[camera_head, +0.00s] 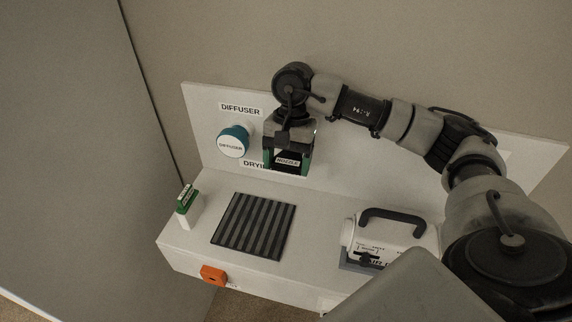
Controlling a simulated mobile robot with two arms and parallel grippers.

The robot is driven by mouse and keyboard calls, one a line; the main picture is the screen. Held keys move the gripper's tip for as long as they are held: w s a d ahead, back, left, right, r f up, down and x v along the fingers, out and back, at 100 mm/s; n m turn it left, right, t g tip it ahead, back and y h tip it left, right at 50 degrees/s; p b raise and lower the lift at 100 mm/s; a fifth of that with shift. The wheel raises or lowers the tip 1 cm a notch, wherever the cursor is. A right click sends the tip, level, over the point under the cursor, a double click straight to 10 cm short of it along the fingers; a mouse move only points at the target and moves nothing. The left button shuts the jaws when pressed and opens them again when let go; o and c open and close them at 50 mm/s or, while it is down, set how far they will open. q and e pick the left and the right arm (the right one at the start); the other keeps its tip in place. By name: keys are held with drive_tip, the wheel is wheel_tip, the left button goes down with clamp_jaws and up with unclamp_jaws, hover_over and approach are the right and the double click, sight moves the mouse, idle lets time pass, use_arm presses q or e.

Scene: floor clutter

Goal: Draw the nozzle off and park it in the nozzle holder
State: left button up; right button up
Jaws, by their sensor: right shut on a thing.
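The nozzle (288,160) is a dark piece with a "NOZZLE" label, up close to the white back panel. My right gripper (288,165) comes in from the right and is shut on the nozzle, with green-edged fingers on either side of it. The nozzle is clear of the white dryer body (400,236), which lies to the right in a grey cradle. I cannot make out the nozzle holder; my gripper covers part of the panel there. I cannot tell whether the nozzle touches the panel. My left gripper is not in view.
A blue and white diffuser (233,141) sits on the panel left of my gripper, under a "DIFFUSER" sign (240,109). A black ribbed mat (253,226) lies on the white shelf. A green-topped block (187,199) stands at its left end. An orange part (213,276) is on the front.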

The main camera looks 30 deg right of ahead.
drive_tip(key=shift+b, duration=0.5)
idle(0.9)
drive_tip(key=shift+b, duration=0.6)
idle(0.5)
drive_tip(key=shift+w+d+b, duration=0.75)
drive_tip(key=shift+w+d, duration=0.3)
drive_tip(key=shift+d, duration=0.2)
idle(0.4)
drive_tip(key=shift+r, duration=0.1)
drive_tip(key=o, duration=1)
drive_tip(key=shift+c, duration=0.2)
